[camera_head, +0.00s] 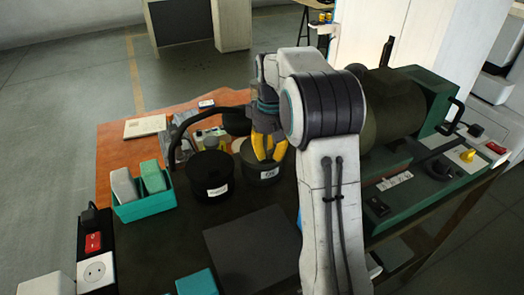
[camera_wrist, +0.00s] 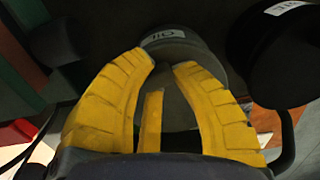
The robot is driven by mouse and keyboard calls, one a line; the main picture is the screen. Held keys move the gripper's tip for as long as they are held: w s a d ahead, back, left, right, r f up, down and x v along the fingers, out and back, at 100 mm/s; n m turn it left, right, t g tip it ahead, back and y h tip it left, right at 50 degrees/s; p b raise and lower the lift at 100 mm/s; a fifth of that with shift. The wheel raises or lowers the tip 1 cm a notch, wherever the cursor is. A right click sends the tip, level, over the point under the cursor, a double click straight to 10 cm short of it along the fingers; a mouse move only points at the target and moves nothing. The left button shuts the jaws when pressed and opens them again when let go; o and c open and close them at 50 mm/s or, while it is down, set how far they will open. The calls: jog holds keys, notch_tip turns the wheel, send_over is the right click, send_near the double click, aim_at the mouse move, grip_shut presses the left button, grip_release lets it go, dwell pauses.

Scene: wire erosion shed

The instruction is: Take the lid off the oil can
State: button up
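The oil can (camera_head: 264,176) is a grey round can with a white label reading "Oil", standing on the dark part of the table. It also shows in the wrist view (camera_wrist: 192,50), its label upside down. A paler grey round top (camera_wrist: 176,100) shows between my fingers; I cannot tell if this is the lid. My gripper (camera_head: 269,159) has yellow fingers and points down at the can's upper part. In the wrist view, the fingertips (camera_wrist: 164,66) are apart, with no clear grip on anything. My fingers hide part of the top.
A black can (camera_head: 210,178) with a white label stands close on the left. A teal box (camera_head: 147,208) with blocks is further left. A large dark green machine (camera_head: 395,110) stands right of my arm. A dark flat plate (camera_head: 252,247) lies in front.

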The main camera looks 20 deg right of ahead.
grip_shut()
jog(key=shift+r, duration=0.1)
notch_tip(320, 180, up, 10)
jog(key=shift+f+p, duration=0.15)
jog(key=shift+p, duration=0.45)
notch_tip(320, 180, up, 2)
jog(key=p, duration=0.3)
jog(key=shift+w+a, duration=0.15)
jog(key=shift+a+p, duration=0.1)
jog(key=shift+p, duration=0.35)
